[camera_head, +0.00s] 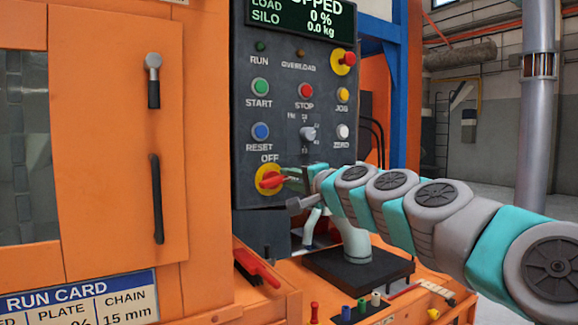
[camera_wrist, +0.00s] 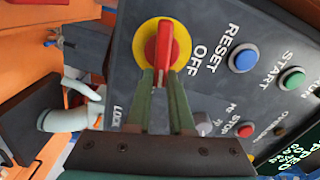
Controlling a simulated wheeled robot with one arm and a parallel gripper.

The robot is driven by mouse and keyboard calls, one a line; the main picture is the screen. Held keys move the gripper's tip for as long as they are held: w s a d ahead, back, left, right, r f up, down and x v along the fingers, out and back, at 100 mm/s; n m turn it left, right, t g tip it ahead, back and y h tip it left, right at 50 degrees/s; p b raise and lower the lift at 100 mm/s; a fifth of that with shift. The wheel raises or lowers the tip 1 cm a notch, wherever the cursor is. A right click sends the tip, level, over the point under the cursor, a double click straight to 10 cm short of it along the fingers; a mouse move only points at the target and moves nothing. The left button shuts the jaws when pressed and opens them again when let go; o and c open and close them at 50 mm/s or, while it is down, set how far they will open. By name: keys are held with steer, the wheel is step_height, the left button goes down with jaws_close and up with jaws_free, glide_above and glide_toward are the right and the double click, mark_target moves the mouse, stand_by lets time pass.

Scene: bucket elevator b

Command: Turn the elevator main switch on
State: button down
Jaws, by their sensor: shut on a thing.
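The main switch (camera_head: 269,182) is a red handle on a yellow disc, low on the dark control panel, below the word OFF. It also shows in the wrist view (camera_wrist: 164,45). The handle lies level across the disc, at a right angle to the direction of the OFF mark. My gripper (camera_head: 288,180) comes from the right, its green fingers shut on the near end of the handle; they also show in the wrist view (camera_wrist: 159,78). The fingers hide part of that end. A LOCK label (camera_wrist: 118,117) is beside the switch.
Above the switch are the blue RESET button (camera_head: 261,131), the green START button (camera_head: 260,87), the red STOP button (camera_head: 306,90) and a selector knob (camera_head: 308,134). A display (camera_head: 303,18) tops the panel. A black-based fixture (camera_head: 350,266) stands below my arm. An orange door (camera_head: 118,130) is left.

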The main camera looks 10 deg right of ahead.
steer(key=shift+f+m+p, duration=0.1)
steer(key=shift+m+p, duration=0.45)
steer(key=shift+m, duration=0.35)
steer(key=shift+f+m, duration=0.15)
steer(key=shift+m, duration=0.15)
steer(key=shift+f, duration=0.1)
steer(key=c, duration=0.8)
jaws_free()
steer(key=v, duration=0.7)
steer(key=shift+s+d, duration=0.15)
steer(key=shift+s, duration=0.2)
